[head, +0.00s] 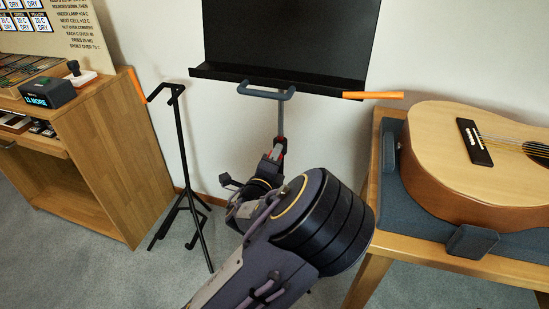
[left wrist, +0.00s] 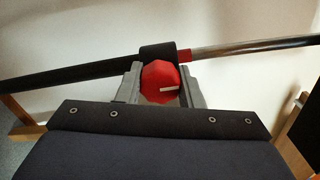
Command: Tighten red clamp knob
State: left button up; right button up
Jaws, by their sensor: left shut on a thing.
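The red clamp knob (left wrist: 154,77) is faceted, with a white mark on its face, in the middle of the left wrist view. It sits at a black collar (left wrist: 158,55) on the stand's tube, where black tube meets silver pole (left wrist: 245,48). My left gripper (left wrist: 160,88) is shut on the knob, one grey finger on each side. In the head view my left gripper (head: 276,148) is at the pole below the black music stand (head: 285,35), with small bits of red there. My own arm hides the lower stand. My right gripper is not in view.
A thin black stand (head: 181,150) stands left, before a wooden cabinet (head: 110,150). A guitar (head: 480,150) lies on a padded table at right. An orange rod (head: 373,95) sticks out near the ledge.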

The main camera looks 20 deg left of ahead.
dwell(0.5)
pick_arm(q)
jog(key=o, duration=1)
jog(key=shift+c, duration=0.2)
jog(key=shift+s, duration=0.1)
jog(key=s+p, duration=0.1)
jog(key=s, duration=0.6)
jog(key=shift+s+a, duration=0.15)
jog(key=shift+s, duration=0.2)
